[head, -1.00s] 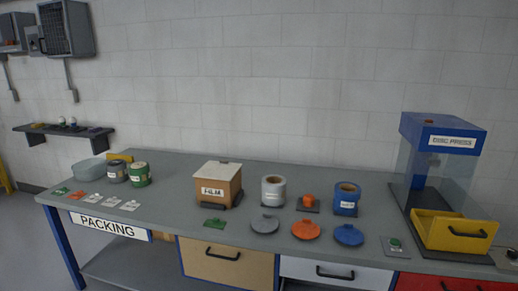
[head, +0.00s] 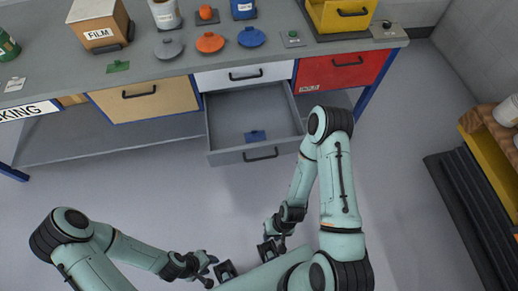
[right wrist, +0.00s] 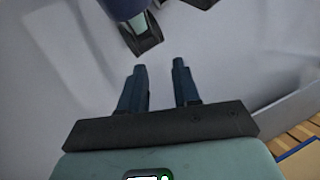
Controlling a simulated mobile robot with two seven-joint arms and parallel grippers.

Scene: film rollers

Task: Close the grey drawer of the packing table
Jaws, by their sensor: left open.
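The grey drawer (head: 224,156) is pulled out beneath the packing table in the head view, under the white drawer (head: 216,80). Its front has a black handle (head: 262,154), and a small blue piece (head: 255,136) lies inside. My left gripper (head: 213,268) is open, low in the head view, below and left of the drawer front. My right gripper (head: 271,245) is below the drawer front, apart from it. In the right wrist view its two fingers (right wrist: 160,82) are spread with nothing between them.
A tan drawer (head: 150,104) and a red drawer (head: 340,72) are shut on either side. The tabletop (head: 150,65) holds a film box, tins and coloured lids. A rack with yellow trim (head: 490,165) stands at right. Floor in front of the drawer is clear.

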